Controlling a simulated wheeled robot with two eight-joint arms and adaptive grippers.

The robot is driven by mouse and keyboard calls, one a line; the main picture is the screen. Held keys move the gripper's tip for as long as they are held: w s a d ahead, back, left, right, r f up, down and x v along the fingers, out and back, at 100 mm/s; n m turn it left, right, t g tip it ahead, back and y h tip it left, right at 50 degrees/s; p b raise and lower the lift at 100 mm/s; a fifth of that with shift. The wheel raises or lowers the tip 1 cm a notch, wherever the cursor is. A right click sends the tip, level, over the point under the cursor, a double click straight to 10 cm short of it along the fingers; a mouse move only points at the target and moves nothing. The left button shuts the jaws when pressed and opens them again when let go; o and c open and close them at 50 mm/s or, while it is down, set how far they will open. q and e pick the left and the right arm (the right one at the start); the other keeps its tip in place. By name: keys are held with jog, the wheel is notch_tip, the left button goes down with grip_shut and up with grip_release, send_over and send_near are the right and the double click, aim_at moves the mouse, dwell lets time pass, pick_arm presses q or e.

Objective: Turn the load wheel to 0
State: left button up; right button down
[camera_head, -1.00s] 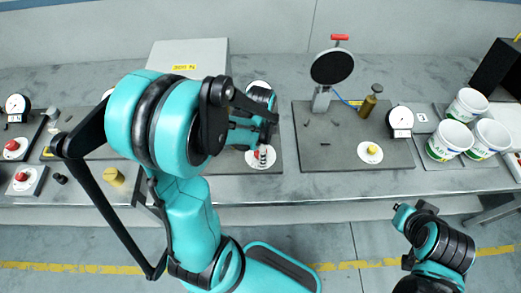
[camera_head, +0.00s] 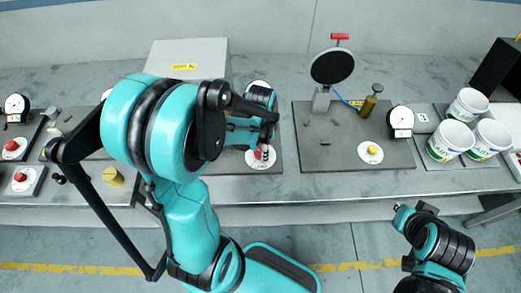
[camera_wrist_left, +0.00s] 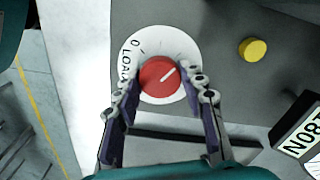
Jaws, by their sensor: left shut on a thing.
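The load wheel (camera_wrist_left: 160,77) is a red knob with a white pointer line on a white round dial plate (camera_wrist_left: 150,38). In the left wrist view its line points to the upper right. The printed 0 and LOAD are on the left side of the plate, away from the line. My left gripper (camera_wrist_left: 161,84) is shut on the wheel, one finger on each side. In the head view the wheel (camera_head: 254,154) is partly hidden by my left gripper (camera_head: 265,152). My right gripper (camera_head: 408,214) is low at the right, off the bench, and its jaws are unclear.
A yellow button (camera_wrist_left: 253,49) lies right of the wheel in the wrist view. On the bench stand a grey box (camera_head: 188,58), a round black disc on a stand (camera_head: 332,67), a gauge (camera_head: 401,120) and white tubs (camera_head: 449,140). The floor in front is clear.

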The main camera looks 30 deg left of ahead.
pick_arm(q)
jog(key=n, duration=0.4)
jog(key=shift+n+b, duration=0.3)
jog(key=shift+b, duration=0.05)
jog(key=n, duration=0.3)
jog(key=shift+n, duration=0.4)
jog(key=n, duration=0.3)
jog(key=shift+n+b, duration=0.3)
jog(key=shift+b, duration=0.05)
jog(key=shift+n, duration=1.9)
jog(key=o, duration=1.2)
jog(key=shift+c, duration=0.2)
